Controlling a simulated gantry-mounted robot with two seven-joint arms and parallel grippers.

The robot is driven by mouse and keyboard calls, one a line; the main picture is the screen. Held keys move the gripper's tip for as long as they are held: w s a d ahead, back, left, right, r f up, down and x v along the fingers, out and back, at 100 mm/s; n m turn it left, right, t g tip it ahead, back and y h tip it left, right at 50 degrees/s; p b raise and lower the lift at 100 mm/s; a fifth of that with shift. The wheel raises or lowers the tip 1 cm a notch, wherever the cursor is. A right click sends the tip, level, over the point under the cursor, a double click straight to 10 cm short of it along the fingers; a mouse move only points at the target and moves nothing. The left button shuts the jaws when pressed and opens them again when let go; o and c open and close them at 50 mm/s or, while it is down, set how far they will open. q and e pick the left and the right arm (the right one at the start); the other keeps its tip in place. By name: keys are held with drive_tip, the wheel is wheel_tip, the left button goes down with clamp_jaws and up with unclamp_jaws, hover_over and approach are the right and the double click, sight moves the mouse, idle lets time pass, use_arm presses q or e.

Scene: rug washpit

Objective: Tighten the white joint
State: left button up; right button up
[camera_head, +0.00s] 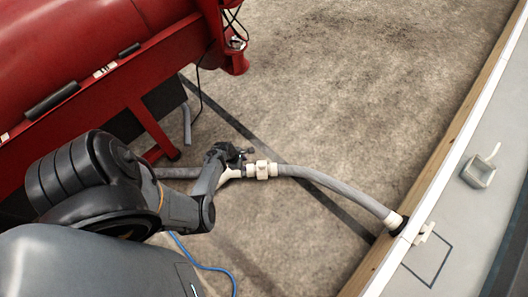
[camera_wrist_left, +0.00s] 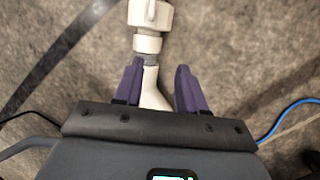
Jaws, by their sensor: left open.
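The white joint (camera_head: 262,170) sits in line on a grey hose (camera_head: 335,184) above the floor. In the left wrist view the white joint (camera_wrist_left: 150,14) is at the top, with a ribbed collar and a narrower white neck below it. My left gripper (camera_head: 240,158) is at the joint's left side in the head view. In the left wrist view its two purple fingers (camera_wrist_left: 158,84) are apart, on either side of the white pipe (camera_wrist_left: 152,88) below the joint. I cannot tell whether either finger touches the pipe. My right gripper is not in view.
A red machine (camera_head: 90,70) fills the upper left. The hose runs right to a fitting (camera_head: 394,221) at a wood and white edge (camera_head: 440,160). A grey box-like holder (camera_head: 478,172) is beyond it. A blue cable (camera_head: 205,266) lies on the open carpet-like floor.

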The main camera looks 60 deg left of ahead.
use_arm(q)
drive_tip(key=b, duration=0.4)
approach(261, 166)
drive_tip(key=s, duration=0.2)
drive_tip(key=shift+t, duration=0.5)
drive_tip(key=b+x, duration=0.4)
drive_tip(key=x, duration=0.1)
drive_tip(key=w+b+x, duration=0.1)
drive_tip(key=b+x, duration=0.3)
drive_tip(key=x, duration=0.1)
drive_tip(key=shift+r, duration=0.25)
drive_tip(key=shift+b+x, duration=1.15)
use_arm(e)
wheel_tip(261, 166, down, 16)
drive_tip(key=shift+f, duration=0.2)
use_arm(q)
drive_tip(key=shift+d, duration=0.1)
drive_tip(key=shift+c, duration=0.4)
clamp_jaws()
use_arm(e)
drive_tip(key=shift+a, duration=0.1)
